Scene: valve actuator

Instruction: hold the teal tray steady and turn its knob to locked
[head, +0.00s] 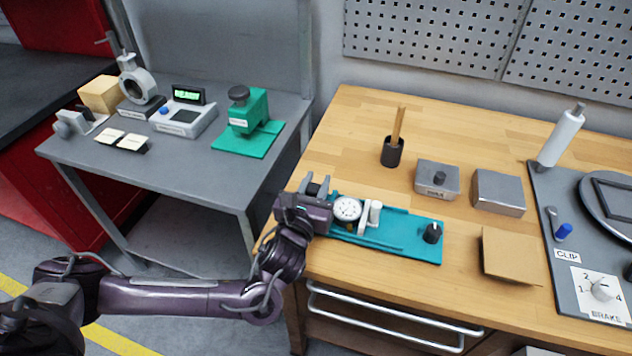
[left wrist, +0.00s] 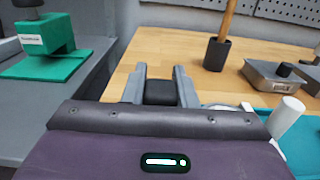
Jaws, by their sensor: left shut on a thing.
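The teal tray (head: 400,240) lies on the wooden bench near its front left edge. It carries a white round dial (head: 347,209), a white upright part (head: 371,214) and, at its right end, a black knob (head: 432,233) with a pale mark; its exact setting is too small to read. My left gripper (head: 318,186) is at the tray's left end. In the left wrist view its fingers (left wrist: 158,88) are shut on a dark block (left wrist: 160,93), seemingly at that end of the tray; the gripper body hides the tray's left part. My right gripper is not in view.
Behind the tray stand a black cup (head: 392,152) with a wooden stick, a grey box with a black knob (head: 440,177) and a plain grey box (head: 498,191). A tan plate (head: 508,255) lies right of the tray. A grey panel (head: 566,262) fills the far right.

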